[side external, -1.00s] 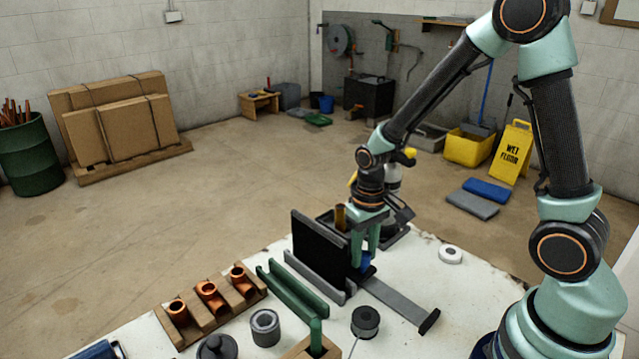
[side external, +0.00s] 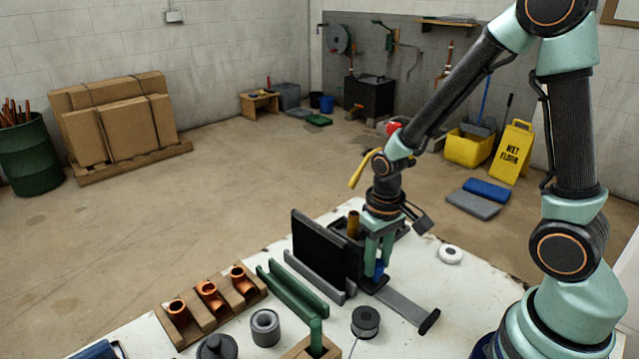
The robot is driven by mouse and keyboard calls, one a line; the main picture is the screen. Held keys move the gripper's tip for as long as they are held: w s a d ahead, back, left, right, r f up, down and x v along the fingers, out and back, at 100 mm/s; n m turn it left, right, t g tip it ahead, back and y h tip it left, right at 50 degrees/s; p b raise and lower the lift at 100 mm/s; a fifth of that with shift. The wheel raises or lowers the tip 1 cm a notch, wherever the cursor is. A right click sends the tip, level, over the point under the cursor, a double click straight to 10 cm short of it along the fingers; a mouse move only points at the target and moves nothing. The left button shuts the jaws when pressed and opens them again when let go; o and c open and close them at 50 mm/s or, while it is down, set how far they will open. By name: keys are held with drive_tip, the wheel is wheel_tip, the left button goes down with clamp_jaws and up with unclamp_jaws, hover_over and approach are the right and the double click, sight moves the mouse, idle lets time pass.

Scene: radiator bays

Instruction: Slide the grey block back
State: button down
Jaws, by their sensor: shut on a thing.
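My gripper (side external: 378,262) points down at the table and is shut on a small blue upright piece (side external: 379,270). The fingers partly cover this piece. Just below it, a dark grey block (side external: 372,285) sits on a flat grey slide rail (side external: 402,304). Whether the blue piece is fixed to this block is hard to tell. The rail runs to a dark end stop (side external: 430,321) at the lower right, with bare rail between block and stop. A black upright panel (side external: 319,248) stands left of the gripper, apart from it.
A dark box (side external: 350,250) and a brass cylinder (side external: 353,223) stand close to the gripper's left. A green channel (side external: 292,289), copper fittings (side external: 210,294), a black spool (side external: 365,321) and a grey ring (side external: 265,327) lie nearer. A white roll (side external: 450,253) is right; tabletop around it is clear.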

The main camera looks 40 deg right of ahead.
drive_tip(key=shift+s+a, duration=0.1)
drive_tip(key=shift+s, duration=0.5)
drive_tip(key=c, duration=0.5)
unclamp_jaws()
drive_tip(key=shift+r, duration=0.15)
wheel_tip(320, 180, up, 12)
drive_tip(key=shift+f, duration=0.1)
drive_tip(key=shift+w+a+r, duration=0.1)
drive_tip(key=shift+r, duration=0.2)
drive_tip(key=shift+c, duration=0.2)
drive_tip(key=f, duration=1.2)
drive_tip(key=shift+d, duration=0.2)
